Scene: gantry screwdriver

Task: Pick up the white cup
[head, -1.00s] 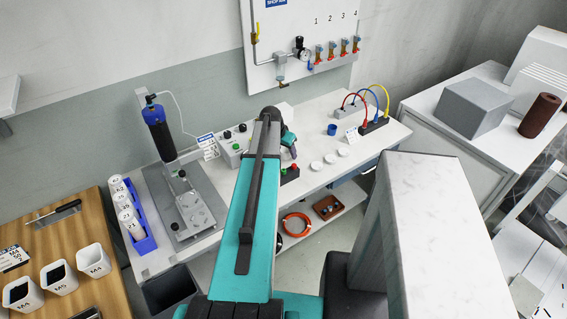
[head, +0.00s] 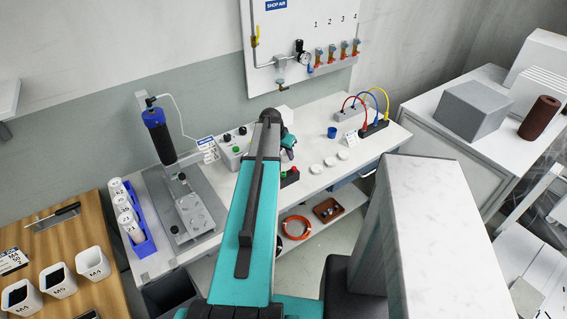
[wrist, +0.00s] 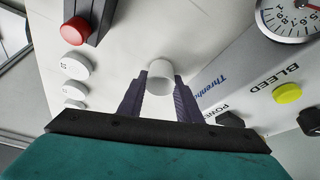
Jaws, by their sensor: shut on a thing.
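The white cup (wrist: 160,78) is between the two dark fingertips of my gripper (wrist: 160,88) in the wrist view. My gripper is shut on it, with one finger on each side. The cup shows as a short, plain white round piece over the pale bench top; whether it touches the surface cannot be told.
Three white round pieces stand on the bench, one of them here (head: 316,168). A black box with a red button (wrist: 76,30) is at upper left in the wrist view. A grey control box with a yellow BLEED button (wrist: 287,93) and a gauge is close right. A blue cup (head: 332,132) stands farther right.

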